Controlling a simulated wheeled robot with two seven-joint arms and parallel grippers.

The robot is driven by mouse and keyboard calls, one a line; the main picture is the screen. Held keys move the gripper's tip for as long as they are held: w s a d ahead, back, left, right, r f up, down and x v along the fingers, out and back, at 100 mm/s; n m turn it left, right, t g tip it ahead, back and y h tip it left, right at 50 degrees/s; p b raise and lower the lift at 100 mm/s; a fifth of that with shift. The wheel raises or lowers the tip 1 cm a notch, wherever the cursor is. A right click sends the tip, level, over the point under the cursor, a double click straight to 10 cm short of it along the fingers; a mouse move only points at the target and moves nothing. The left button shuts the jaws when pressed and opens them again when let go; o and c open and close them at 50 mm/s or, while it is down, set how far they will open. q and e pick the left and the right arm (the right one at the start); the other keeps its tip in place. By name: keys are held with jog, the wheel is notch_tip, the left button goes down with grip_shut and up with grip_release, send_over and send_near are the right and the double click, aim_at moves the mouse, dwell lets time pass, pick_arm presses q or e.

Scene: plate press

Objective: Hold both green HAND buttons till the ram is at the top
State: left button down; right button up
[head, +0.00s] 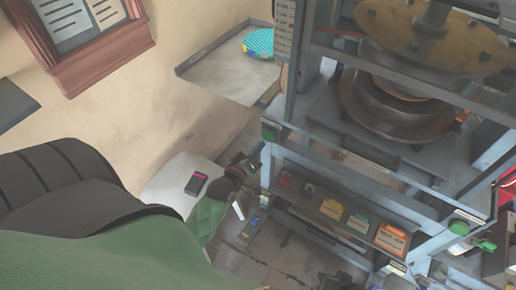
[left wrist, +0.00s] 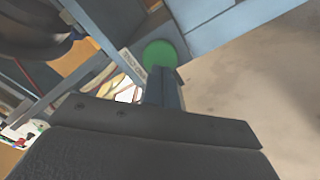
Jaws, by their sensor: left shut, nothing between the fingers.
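The left green button (head: 268,132) sits on the press frame's near left corner; it also shows in the left wrist view (left wrist: 160,53). My left gripper (head: 257,150) is shut and empty, its tips just below that button. In the left wrist view the shut fingers (left wrist: 163,78) point at the green button and overlap its lower edge; contact cannot be told. A second green button (head: 459,227) is at the frame's right corner. A round brass-coloured plate (head: 405,30) on a shaft hangs above a dark round lower platen (head: 385,115), with a gap between.
A grey shelf tray (head: 215,75) holding a teal patterned round thing (head: 259,43) is left of the press. A panel with coloured labels (head: 335,210) runs below the frame. A dark device with a pink screen (head: 196,184) lies on a white surface (head: 165,187).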

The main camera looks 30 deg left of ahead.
aim_at(267, 137)
pick_arm(q)
jog(key=shift+w+p, duration=0.6)
jog(key=shift+w, duration=0.95)
pick_arm(e)
jog(key=shift+r, duration=0.65)
pick_arm(q)
jog(key=shift+s+p, duration=0.25)
jog(key=shift+p, duration=0.1)
pick_arm(e)
jog(key=shift+r, duration=0.35)
jog(key=shift+c, duration=0.3)
